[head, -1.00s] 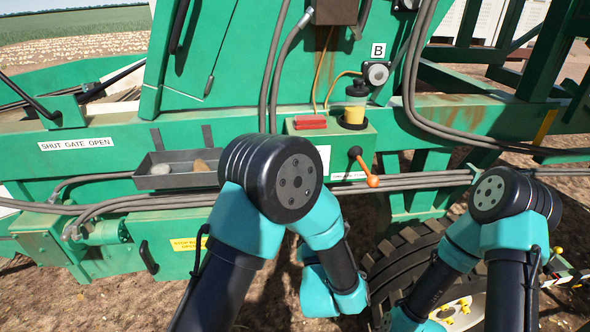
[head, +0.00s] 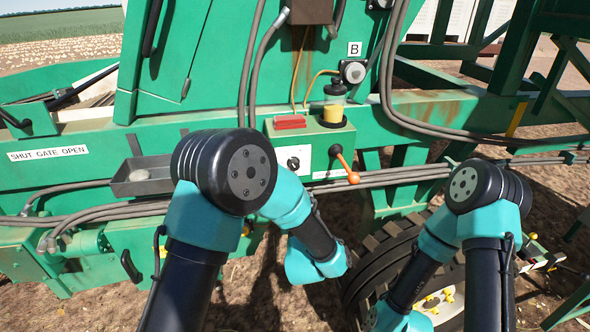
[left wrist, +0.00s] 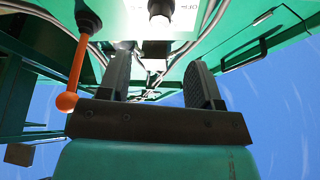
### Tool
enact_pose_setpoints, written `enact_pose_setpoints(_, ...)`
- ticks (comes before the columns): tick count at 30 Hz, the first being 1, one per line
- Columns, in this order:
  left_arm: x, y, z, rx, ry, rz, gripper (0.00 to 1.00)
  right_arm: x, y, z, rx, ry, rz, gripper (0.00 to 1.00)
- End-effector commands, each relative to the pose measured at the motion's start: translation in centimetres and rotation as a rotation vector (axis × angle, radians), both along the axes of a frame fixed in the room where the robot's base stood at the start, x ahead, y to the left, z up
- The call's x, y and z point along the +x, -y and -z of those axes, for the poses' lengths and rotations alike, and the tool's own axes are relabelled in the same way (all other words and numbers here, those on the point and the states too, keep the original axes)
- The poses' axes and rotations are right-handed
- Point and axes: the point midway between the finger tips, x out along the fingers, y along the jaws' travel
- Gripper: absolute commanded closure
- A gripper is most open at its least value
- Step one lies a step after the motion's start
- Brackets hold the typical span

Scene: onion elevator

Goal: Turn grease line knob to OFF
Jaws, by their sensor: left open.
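In the head view a small black knob (head: 293,163) sits on a white plate (head: 305,158) on the front of a green box, below a yellow grease cup (head: 334,108). In the left wrist view a knob (left wrist: 160,9) shows at the top edge, by a white plate with upside-down lettering that seems to read OFF (left wrist: 188,9). My left gripper (left wrist: 158,78) is open and empty. Its two fingers point toward the panel, apart from the knob, which lies beyond and between them. The left fingers do not show in the head view. My right gripper is out of view.
An orange-ended lever (head: 343,165) hangs just right of the knob; its ball (left wrist: 67,101) is close to my left gripper's side. Grey hoses (head: 390,177) run below the panel. A round knob marked B (head: 354,72) is above.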

Motion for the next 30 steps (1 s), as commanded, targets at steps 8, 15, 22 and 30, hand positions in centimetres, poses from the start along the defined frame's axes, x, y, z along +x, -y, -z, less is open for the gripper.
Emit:
enact_pose_setpoints(8,4.5,-0.5,-1.8,-0.001,0.002,-0.002,0.42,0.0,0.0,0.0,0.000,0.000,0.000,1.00)
enact_pose_setpoints(15,8.0,-0.8,-3.2,-0.002,0.001,-0.001,0.42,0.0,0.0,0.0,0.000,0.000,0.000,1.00)
enact_pose_setpoints(22,9.6,-0.8,-3.8,0.000,0.000,0.001,0.42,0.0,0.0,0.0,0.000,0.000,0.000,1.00)
enact_pose_setpoints(30,9.6,-0.8,-3.8,0.000,0.000,0.001,0.42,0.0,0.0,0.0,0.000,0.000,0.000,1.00)
